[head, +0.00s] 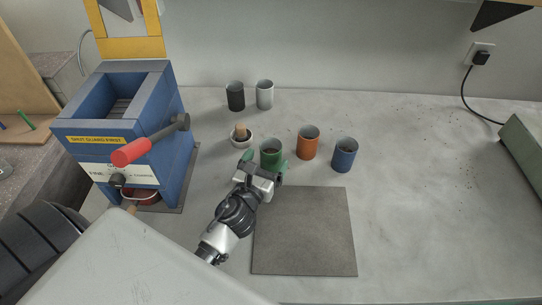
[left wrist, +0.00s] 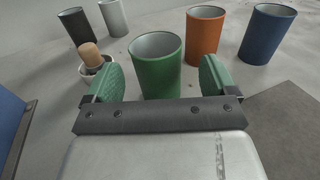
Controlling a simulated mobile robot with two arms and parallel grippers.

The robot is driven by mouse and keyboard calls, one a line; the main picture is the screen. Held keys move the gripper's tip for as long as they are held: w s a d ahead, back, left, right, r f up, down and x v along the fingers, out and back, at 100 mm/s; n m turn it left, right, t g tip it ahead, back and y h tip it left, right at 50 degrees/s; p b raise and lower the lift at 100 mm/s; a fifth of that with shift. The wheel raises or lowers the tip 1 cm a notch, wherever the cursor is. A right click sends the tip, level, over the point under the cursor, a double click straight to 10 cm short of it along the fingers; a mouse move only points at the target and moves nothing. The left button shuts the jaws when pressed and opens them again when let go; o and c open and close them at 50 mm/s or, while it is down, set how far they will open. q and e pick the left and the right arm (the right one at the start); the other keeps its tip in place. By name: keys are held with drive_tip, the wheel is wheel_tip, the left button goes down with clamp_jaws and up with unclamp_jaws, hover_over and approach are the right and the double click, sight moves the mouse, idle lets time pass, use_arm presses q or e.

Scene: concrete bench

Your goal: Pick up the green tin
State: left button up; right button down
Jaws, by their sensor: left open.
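The green tin (head: 271,155) stands upright and open-topped on the bench, at the left end of a short row with an orange and a blue tin. In the left wrist view the green tin (left wrist: 156,66) is straight ahead, between the two green fingertips. My left gripper (head: 264,161) is open, with one finger on each side of the tin; in the left wrist view the gripper (left wrist: 160,82) shows a gap beside the tin on both sides. The gripper hides the tin's lower part in the head view. My right gripper is not in view.
The orange tin (head: 307,143) and blue tin (head: 344,155) stand right of the green one. A mortar with pestle (head: 241,137) is close by on the left. Black (head: 235,97) and white (head: 265,95) tins stand behind. A grey mat (head: 304,232) lies in front; a blue machine (head: 130,130) stands left.

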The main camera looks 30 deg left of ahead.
sight(267, 158)
use_arm(q)
drive_tip(key=w, duration=0.3)
drive_tip(key=w+a, duration=0.1)
drive_tip(key=shift+w+f, duration=0.2)
drive_tip(key=shift+f, duration=0.1)
drive_tip(key=shift+s, duration=0.1)
drive_tip(key=shift+c, duration=0.5)
drive_tip(key=shift+r, duration=0.1)
drive_tip(key=c, duration=1.1)
